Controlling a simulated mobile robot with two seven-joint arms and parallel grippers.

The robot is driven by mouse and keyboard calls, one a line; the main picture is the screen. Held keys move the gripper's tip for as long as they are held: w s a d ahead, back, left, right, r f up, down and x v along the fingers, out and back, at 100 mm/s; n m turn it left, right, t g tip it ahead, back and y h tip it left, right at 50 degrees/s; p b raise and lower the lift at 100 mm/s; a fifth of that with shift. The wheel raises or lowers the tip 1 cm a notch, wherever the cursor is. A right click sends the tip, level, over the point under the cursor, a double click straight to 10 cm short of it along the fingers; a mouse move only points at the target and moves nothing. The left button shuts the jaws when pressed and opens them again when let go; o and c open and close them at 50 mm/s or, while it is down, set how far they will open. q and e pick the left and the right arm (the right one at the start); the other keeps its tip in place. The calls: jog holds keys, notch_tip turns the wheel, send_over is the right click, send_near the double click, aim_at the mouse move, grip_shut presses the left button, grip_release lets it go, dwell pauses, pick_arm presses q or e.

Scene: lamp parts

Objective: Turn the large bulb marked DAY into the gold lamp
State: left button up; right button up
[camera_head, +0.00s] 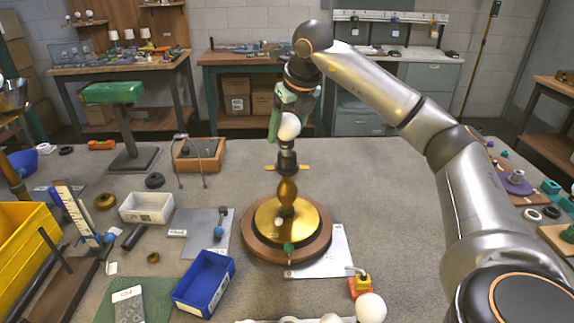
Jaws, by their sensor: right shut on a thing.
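The gold lamp (287,193) stands upright on a round wooden base (258,249) in the middle of the table. A dark socket (287,161) tops its gold stem. My right gripper (285,124) points down above the lamp and is shut on a white bulb (289,127). The bulb is upright, directly over the socket, and its lower end meets or nearly meets the socket. I cannot tell how far it sits in, and no DAY marking is readable on it. Another large white bulb (370,308) is at the front edge. My left gripper is not in view.
A blue bin (204,284), a white tray (146,207) and a grey plate (200,236) lie left of the lamp. A small yellow and red item (360,284) lies to the front right. The table behind the lamp is mostly clear.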

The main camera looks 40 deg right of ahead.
jog(key=shift+f, duration=0.65)
dwell(1.3)
jog(key=o, duration=0.6)
jog(key=c, duration=0.6)
jog(key=shift+f, duration=0.2)
jog(key=shift+a, duration=0.1)
jog(key=m, duration=0.2)
jog(key=m+g+h+p, duration=0.1)
jog(key=m, duration=0.1)
jog(key=shift+m+h, duration=0.3)
jog(key=shift+s+f+m+g+h+p, duration=0.15)
jog(key=shift+m+g+h+p, duration=0.25)
jog(key=shift+m, duration=0.7)
